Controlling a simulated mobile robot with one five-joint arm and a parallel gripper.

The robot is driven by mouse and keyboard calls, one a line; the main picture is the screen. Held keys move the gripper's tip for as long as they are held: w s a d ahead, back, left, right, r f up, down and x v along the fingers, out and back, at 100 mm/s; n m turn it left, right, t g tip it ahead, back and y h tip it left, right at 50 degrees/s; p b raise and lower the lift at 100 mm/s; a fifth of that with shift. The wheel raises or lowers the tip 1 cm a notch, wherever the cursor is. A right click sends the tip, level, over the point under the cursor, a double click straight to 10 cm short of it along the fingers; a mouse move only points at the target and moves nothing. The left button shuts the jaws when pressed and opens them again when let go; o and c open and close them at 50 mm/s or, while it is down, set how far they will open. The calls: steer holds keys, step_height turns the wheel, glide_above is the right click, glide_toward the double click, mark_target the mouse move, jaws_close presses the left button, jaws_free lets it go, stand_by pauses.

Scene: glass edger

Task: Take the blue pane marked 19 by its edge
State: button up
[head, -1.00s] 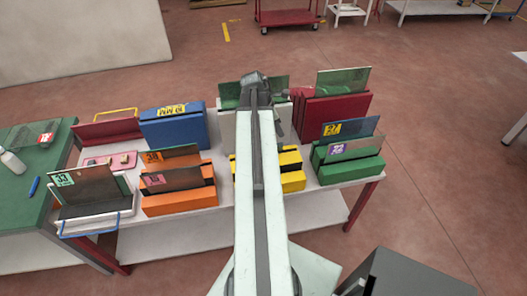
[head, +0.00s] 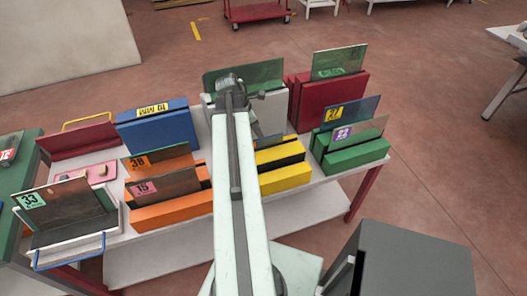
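No pane with a readable 19 shows. A bluish pane (head: 358,108) with a yellow label, which looks like 27, stands upright in the green rack (head: 350,158) at the right of the table. My gripper (head: 230,82) is at the far end of my arm, in front of a green pane (head: 264,74) in the white rack (head: 270,112). I cannot tell whether it touches that pane, and its fingers are too small to read. My arm hides part of the yellow rack (head: 284,178).
The orange racks (head: 165,213) hold panes marked 38 and 15. A pane marked 33 (head: 68,205) stands in a tray at left. The blue rack (head: 158,130) and red rack (head: 325,98) stand at the back.

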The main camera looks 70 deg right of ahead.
mark_target(263, 140)
steer(key=shift+s+d+f, duration=0.15)
steer(key=shift+s+f, duration=0.05)
steer(key=shift+f, duration=0.3)
steer(key=b+x, duration=0.4)
steer(key=x, duration=0.1)
steer(key=shift+s+b, duration=0.1)
steer(key=shift+b, duration=0.25)
steer(key=shift+f+b, duration=0.3)
steer(key=shift+c, duration=0.3)
jaws_close()
stand_by(0.8)
